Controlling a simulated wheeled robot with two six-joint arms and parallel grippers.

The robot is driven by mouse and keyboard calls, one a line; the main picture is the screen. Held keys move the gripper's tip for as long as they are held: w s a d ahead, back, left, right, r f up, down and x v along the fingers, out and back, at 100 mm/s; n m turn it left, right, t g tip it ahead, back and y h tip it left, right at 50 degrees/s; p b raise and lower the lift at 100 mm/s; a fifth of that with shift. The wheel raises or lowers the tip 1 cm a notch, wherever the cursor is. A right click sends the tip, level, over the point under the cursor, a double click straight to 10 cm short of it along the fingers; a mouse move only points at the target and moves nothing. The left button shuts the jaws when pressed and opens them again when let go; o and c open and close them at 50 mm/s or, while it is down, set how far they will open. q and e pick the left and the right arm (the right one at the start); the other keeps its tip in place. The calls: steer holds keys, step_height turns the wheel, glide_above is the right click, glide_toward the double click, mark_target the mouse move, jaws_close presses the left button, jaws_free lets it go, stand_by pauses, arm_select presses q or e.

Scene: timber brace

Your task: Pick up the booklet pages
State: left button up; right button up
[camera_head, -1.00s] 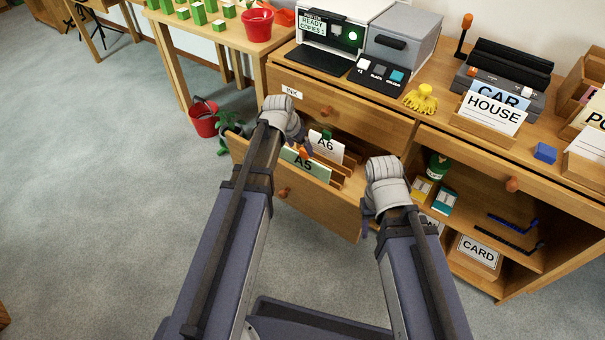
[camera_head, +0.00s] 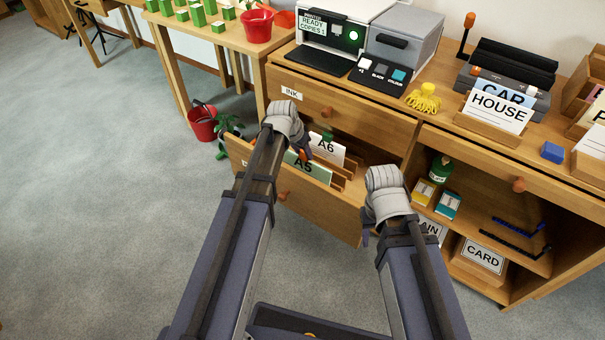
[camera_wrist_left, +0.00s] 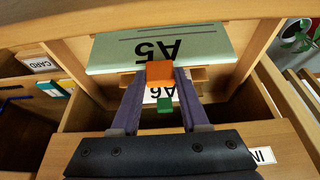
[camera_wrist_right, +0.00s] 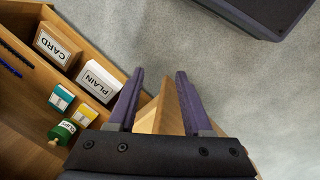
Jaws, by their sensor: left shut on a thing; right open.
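A green card marked A5 (camera_head: 318,171) stands in the open drawer (camera_head: 320,207); it shows upside down in the left wrist view (camera_wrist_left: 112,50). My left gripper (camera_wrist_left: 160,72) is shut on the orange tab (camera_wrist_left: 160,73) at the card's edge. In the head view its fingers are partly hidden by my own wrist. A white card marked A6 (camera_head: 328,149), with a green tab (camera_wrist_left: 165,104), stands next to it in the drawer. My right gripper (camera_wrist_right: 160,72) is open and empty above the drawer's right corner (camera_wrist_right: 160,110). No loose pages labelled as a booklet show.
A copier (camera_head: 340,30) with a button panel (camera_head: 379,74) stands on the cabinet top. A HOUSE card holder (camera_head: 495,112) and a yellow object (camera_head: 424,98) are to its right. Shelves with a CARD box (camera_head: 482,255) are at right.

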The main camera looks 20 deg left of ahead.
arm_select(q)
jaws_close()
stand_by(0.8)
